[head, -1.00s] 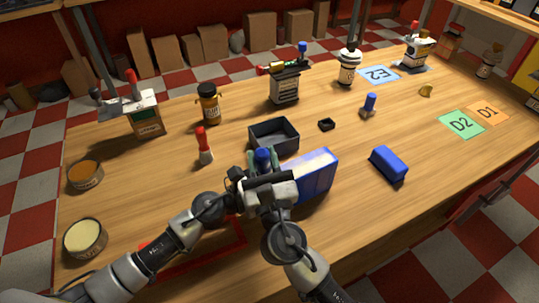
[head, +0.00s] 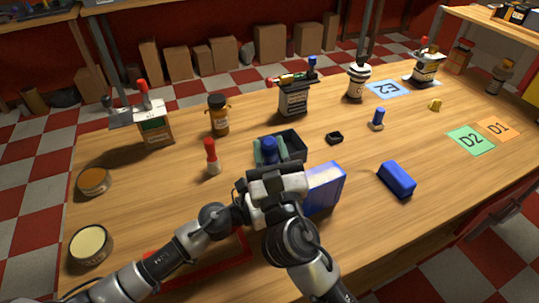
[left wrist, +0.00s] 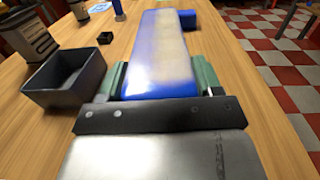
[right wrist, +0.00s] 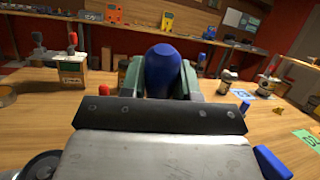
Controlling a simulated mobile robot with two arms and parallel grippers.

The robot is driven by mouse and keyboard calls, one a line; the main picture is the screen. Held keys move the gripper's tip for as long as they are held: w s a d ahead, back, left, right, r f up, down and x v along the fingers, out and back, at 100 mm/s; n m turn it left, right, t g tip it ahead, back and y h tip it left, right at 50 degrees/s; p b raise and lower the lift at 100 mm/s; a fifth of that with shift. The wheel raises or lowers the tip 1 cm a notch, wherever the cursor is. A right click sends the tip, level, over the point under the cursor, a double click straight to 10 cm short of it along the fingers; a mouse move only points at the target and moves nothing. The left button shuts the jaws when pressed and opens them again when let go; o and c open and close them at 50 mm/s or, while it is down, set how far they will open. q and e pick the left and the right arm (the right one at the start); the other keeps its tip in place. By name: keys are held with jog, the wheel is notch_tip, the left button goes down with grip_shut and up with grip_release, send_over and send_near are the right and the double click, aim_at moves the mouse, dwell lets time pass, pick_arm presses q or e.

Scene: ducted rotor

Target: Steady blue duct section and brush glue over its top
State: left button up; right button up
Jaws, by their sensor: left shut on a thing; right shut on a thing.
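The blue duct section (head: 322,188) stands on the table near the front. My left gripper (left wrist: 166,85) is shut on it, with a green finger on each side. A pale band runs along its face in the left wrist view. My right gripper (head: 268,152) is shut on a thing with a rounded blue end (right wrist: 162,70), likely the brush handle. It is beside the duct section, in front of the dark open tray (head: 292,145). The brush's bristles are hidden, and I cannot tell whether they touch the duct section.
A blue block (head: 397,180) lies to the right. A red-capped tube (head: 211,157) and two round tins (head: 90,244) (head: 94,181) are left. Bottles and cans stand at the back. Cards D2 (head: 470,140) and D1 (head: 498,128) lie at the right. The right middle is fairly clear.

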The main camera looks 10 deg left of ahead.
aim_at(272, 148)
jog(key=shift+r, duration=1.5)
pick_arm(q)
jog(key=o, duration=1.1)
jog(key=shift+c, duration=0.2)
jog(key=v, duration=1.1)
jog(key=shift+s+a, duration=0.2)
jog(key=shift+a, duration=0.05)
jog(key=shift+s+a, duration=0.1)
jog(key=shift+a, duration=0.05)
jog(key=shift+r, duration=0.15)
pick_arm(e)
jog(key=shift+r, duration=0.1)
